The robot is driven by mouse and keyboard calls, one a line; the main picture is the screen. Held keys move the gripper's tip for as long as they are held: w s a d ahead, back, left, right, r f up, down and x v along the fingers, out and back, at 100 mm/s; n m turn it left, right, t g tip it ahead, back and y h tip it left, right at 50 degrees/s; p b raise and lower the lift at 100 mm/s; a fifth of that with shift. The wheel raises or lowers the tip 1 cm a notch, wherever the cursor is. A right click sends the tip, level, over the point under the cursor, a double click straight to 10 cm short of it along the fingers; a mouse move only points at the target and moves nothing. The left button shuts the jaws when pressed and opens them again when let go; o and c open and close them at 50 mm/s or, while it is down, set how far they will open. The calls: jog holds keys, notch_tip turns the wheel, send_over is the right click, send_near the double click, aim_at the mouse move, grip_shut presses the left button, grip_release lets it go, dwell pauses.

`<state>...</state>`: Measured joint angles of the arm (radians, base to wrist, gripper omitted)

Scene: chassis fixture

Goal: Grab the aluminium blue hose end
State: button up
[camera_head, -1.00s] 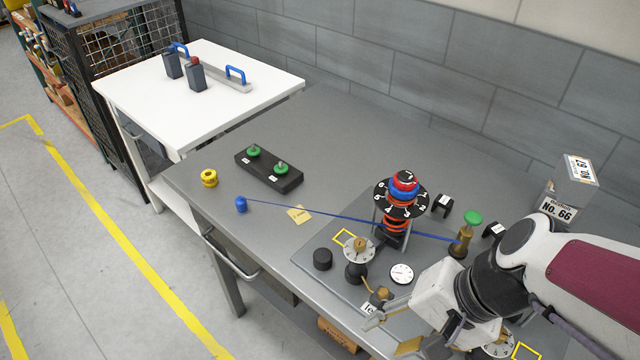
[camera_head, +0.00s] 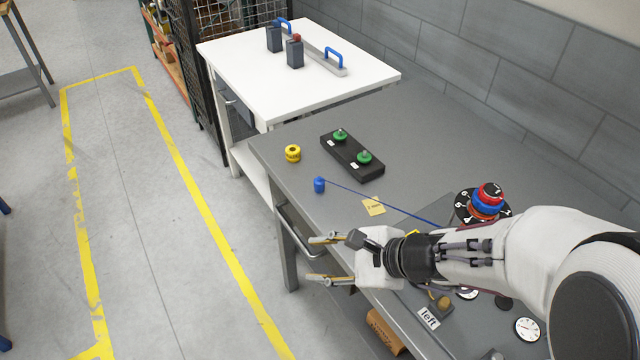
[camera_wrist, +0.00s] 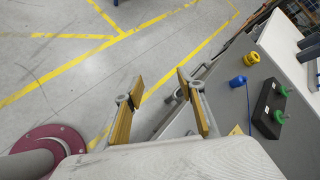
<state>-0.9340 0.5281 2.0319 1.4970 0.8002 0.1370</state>
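The blue hose end (camera_head: 319,185) is a small blue cylinder on the grey table near its left front edge. A thin blue hose (camera_head: 390,208) runs from it to the right, passing behind my arm. In the wrist view the hose end (camera_wrist: 238,81) lies to the right of the fingers, apart from them. My gripper (camera_head: 318,259) is open and empty, its fingers pointing left near the table's front edge, nearer the camera than the hose end. In the wrist view the gripper (camera_wrist: 157,90) shows two yellow-padded fingers spread apart, with floor between them.
A yellow round piece (camera_head: 293,153) and a black block with green knobs (camera_head: 352,157) stand behind the hose end. A yellow note (camera_head: 373,206) lies to its right. A table handle (camera_head: 297,236) juts from the front. A white table (camera_head: 345,95) stands behind.

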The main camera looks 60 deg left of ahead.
aim_at(319, 185)
jog(key=w+a+f+m+t+y, duration=0.1)
jog(key=w+a+m, duration=0.1)
jog(key=a+m, duration=0.1)
jog(key=w+a+f+m+t+y, duration=0.1)
jog(key=w+a+m, duration=0.1)
jog(key=a, duration=0.3)
jog(key=w+a+f+m+t+y, duration=0.1)
jog(key=w+a+f+m+t, duration=0.1)
jog(key=a+m, duration=0.3)
jog(key=shift+w+y, duration=0.3)
jog(key=shift+w, duration=0.05)
jog(key=w+m, duration=0.1)
jog(key=w+a+r+m+t, duration=0.1)
jog(key=w+r, duration=0.1)
jog(key=w, duration=0.1)
jog(key=shift+a+m+t+y, duration=0.15)
jog(key=shift+m+t+y, duration=0.15)
jog(key=shift+m+t, duration=0.1)
jog(key=shift+w+m, duration=0.5)
jog(key=shift+m, duration=0.1)
jog(key=shift+x, duration=1.3)
